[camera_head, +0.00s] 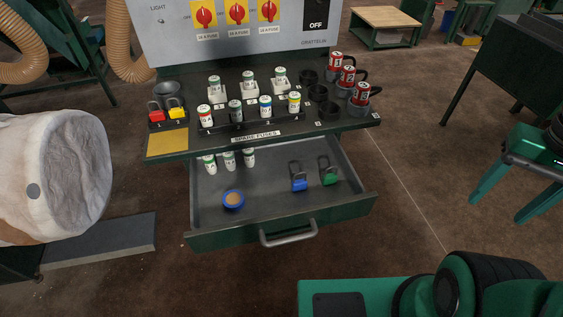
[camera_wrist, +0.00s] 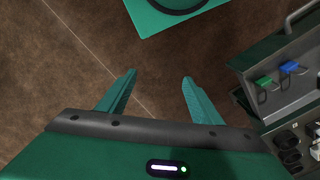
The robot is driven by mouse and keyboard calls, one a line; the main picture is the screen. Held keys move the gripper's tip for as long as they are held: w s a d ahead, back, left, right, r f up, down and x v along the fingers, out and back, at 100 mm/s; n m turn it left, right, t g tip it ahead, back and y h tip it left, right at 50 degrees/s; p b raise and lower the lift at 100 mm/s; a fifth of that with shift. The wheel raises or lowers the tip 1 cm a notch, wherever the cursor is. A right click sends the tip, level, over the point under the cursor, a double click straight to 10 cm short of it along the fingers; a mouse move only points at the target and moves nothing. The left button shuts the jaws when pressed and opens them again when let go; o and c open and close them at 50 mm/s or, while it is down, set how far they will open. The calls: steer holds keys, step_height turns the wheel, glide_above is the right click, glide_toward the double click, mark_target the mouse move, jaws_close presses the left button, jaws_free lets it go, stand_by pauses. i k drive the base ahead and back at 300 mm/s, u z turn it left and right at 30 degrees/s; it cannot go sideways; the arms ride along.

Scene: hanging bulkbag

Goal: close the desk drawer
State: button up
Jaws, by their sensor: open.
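The desk drawer (camera_head: 262,195) is dark green with a grey inside and is pulled well out from under the desk top. Its bar handle (camera_head: 289,235) is on the front panel. In the wrist view the drawer front (camera_wrist: 262,52) shows at the upper right, with the handle (camera_wrist: 302,16) partly cut off. The drawer holds a blue padlock (camera_head: 299,184), a green padlock (camera_head: 330,178), a round blue-rimmed item (camera_head: 233,199) and several white fuses. My gripper (camera_head: 502,208) is open and empty, to the right of the drawer and apart from it. Its two fingers show in the wrist view (camera_wrist: 159,77).
The desk top (camera_head: 330,121) carries fuses, red cans in black holders, and red and yellow padlocks. A control panel (camera_head: 235,30) stands behind. A white bulk bag (camera_head: 60,175) hangs at the left. Bare floor (camera_head: 405,200) lies between the drawer and my gripper.

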mark_target(271, 209)
steer(key=u, duration=1.3)
steer(key=k, duration=1.3)
steer(key=z, duration=0.3)
steer(key=i, duration=1)
steer(key=u, duration=0.05)
